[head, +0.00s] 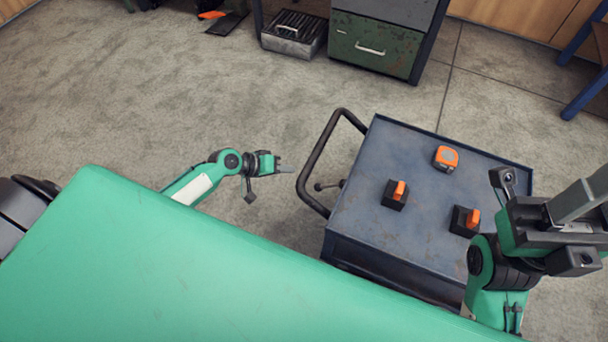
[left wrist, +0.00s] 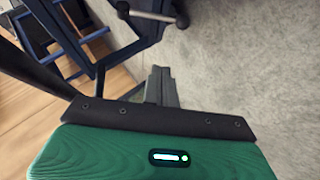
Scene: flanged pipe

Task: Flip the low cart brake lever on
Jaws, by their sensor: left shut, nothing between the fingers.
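The cart (head: 350,225) has a blue-grey top and a black bent handle on its left end. A small dark lever (head: 328,186) with a round knob sticks out low beside that end, below the handle. In the left wrist view the lever (left wrist: 150,14) is a light rod with dark knobs at the top edge. My left gripper (head: 286,169) is shut and empty, left of the handle and apart from the lever; its fingers (left wrist: 162,85) point toward the cart's frame. My right gripper (head: 575,210) is over the cart's right side; its jaw state is unclear.
On the cart top are an orange tape measure (head: 446,158) and two black blocks with orange tabs, one left (head: 395,195) and one right (head: 464,221). A green drawer cabinet (head: 372,50) stands behind.

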